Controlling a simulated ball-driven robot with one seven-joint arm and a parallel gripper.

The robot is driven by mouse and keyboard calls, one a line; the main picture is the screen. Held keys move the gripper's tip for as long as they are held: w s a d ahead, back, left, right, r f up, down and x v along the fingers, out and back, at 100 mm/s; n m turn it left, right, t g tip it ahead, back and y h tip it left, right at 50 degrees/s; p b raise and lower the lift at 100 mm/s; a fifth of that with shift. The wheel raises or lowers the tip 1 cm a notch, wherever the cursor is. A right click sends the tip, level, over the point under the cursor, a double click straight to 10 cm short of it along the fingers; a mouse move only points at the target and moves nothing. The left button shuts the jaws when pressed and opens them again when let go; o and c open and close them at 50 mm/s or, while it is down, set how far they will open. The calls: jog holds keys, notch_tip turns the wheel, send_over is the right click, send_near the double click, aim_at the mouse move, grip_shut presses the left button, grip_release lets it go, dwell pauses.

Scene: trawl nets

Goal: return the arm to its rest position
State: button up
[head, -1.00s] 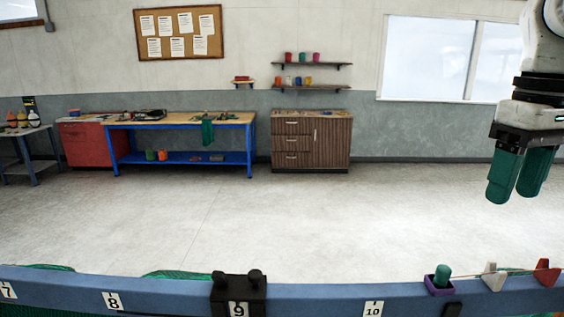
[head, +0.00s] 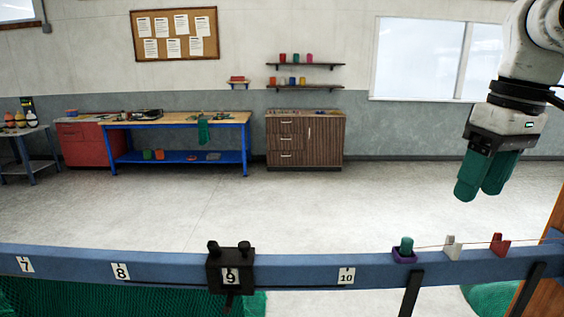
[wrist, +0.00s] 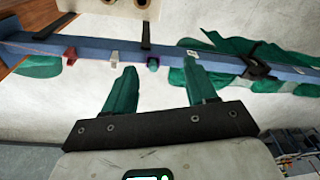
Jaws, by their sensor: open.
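My gripper (head: 484,174) hangs from my arm at the right of the head view, with green fingers pointing down. In the wrist view the two fingers of my gripper (wrist: 160,88) are spread apart with nothing between them. The gripper is above and apart from the blue rail (head: 180,266). My arm (head: 535,45) comes in from the upper right corner of the head view.
The rail carries number plates, a black clamp (head: 231,268), a green peg in a purple holder (head: 405,250), a white clip (head: 452,247) and a red clip (head: 499,245). Green netting (head: 120,299) hangs below. A blue workbench (head: 180,138) and a cabinet (head: 305,138) stand at the back wall.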

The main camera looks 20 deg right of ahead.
jog(key=w+a+f+n+t+y, duration=0.1)
jog(key=w+a+f+t+y, duration=0.25)
jog(key=w+a, duration=0.2)
jog(key=w+a+f+n+t+y, duration=0.2)
jog(key=w+a+f, duration=0.25)
jog(key=a, duration=0.25)
jog(key=s+a+f+m+t, duration=0.1)
jog(key=a+f+m, duration=0.15)
jog(key=f, duration=0.65)
jog(key=s+a+f+m+t, duration=0.1)
jog(key=a+f, duration=0.2)
jog(key=f, duration=0.7)
jog(key=s+d+f+g+h+b, duration=0.3)
jog(key=s+f+g+b, duration=0.1)
jog(key=s+f, duration=1.1)
jog(key=s+d+f+g+h+b, duration=0.3)
jog(key=s+f+b, duration=0.3)
jog(key=s+f, duration=0.9)
notch_tip(320, 180, down, 4)
jog(key=shift+s+d+r+m+g, duration=0.15)
jog(key=shift+d+m+g, duration=0.2)
jog(key=shift+d+m, duration=0.1)
jog(key=shift+a, duration=0.1)
